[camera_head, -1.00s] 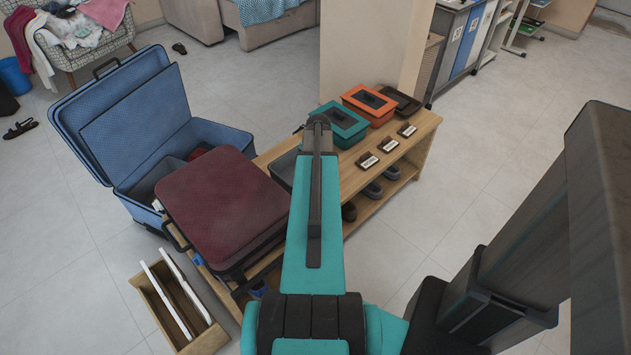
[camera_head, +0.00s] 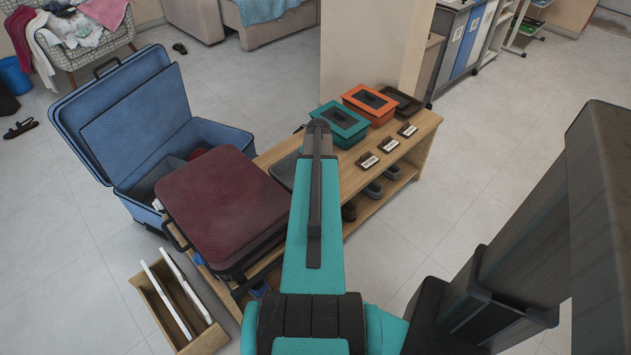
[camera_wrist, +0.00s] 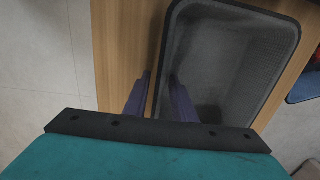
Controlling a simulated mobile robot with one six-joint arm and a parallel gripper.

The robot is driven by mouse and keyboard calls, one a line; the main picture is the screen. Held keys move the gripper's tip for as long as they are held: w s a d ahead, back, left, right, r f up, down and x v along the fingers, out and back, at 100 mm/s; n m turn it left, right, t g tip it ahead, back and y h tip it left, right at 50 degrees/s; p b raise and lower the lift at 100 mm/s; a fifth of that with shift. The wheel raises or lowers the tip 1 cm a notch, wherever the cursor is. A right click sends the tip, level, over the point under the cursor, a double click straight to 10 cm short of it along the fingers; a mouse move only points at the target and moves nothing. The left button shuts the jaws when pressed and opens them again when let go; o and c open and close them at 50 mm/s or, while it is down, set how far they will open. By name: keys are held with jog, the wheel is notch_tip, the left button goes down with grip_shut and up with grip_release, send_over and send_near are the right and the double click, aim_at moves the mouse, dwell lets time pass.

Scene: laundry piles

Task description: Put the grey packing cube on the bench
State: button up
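A dark grey open-topped container with a raised rim, which looks like the grey packing cube (camera_wrist: 232,60), sits on or just over the wooden bench (camera_wrist: 127,40) in the wrist view. Its inside looks empty. In the head view the grey packing cube (camera_head: 284,170) shows as a small dark patch between the maroon suitcase and my arm, mostly hidden. My gripper (camera_wrist: 160,80) points down at its left wall, one purple finger outside the rim and one inside. The fingers stand apart, with slim gaps beside the rim. The bench (camera_head: 418,140) also shows in the head view.
A maroon suitcase (camera_head: 222,205) takes up the bench's near left end. Teal (camera_head: 340,122) and orange (camera_head: 369,103) boxes and a dark tray (camera_head: 402,100) stand at its far end. An open blue suitcase (camera_head: 130,130) is behind; a wooden crate (camera_head: 150,300) stands on the floor.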

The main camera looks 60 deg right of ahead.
notch_tip(320, 180, up, 12)
jog(key=shift+s+r+p, duration=0.15)
jog(key=shift+s+p, duration=0.2)
jog(key=shift+p, duration=0.1)
dwell(0.4)
jog(key=shift+a, duration=0.1)
jog(key=shift+s, duration=0.1)
dwell(0.7)
